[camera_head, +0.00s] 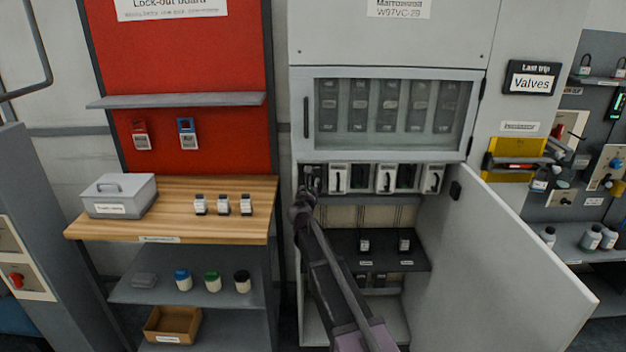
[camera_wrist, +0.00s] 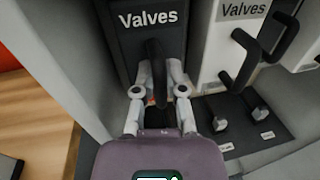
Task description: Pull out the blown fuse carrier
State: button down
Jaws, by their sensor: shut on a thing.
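My gripper (camera_wrist: 159,82) is at the far left of a row of fuse carriers in the cabinet. In the wrist view its two fingers are on either side of the black upright handle of a dark carrier (camera_wrist: 135,45) labelled "Valves", shut on that handle. In the head view the dark carrier (camera_head: 316,172) is partly hidden by my gripper (camera_head: 307,187). A white carrier (camera_wrist: 205,70), also labelled "Valves" and with a black handle, stands just to its right. A sign (camera_head: 532,80) on the wall at right reads "Last trip Valves".
The cabinet door (camera_head: 515,255) stands open at right. A glazed panel (camera_head: 390,108) is above the row. A dark shelf (camera_head: 385,248) below holds small items. A wooden bench (camera_head: 175,220) with a grey box (camera_head: 120,197) is at left.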

jog(key=shift+s, duration=0.25)
jog(key=c, duration=0.7)
grip_release()
jog(key=shift+s, duration=0.1)
jog(key=s, duration=0.4)
jog(key=s+a, duration=0.1)
jog(key=s, duration=0.2)
jog(key=s+a, duration=0.1)
jog(key=s, duration=0.3)
jog(key=shift+s+a, duration=0.15)
jog(key=shift+s, duration=0.15)
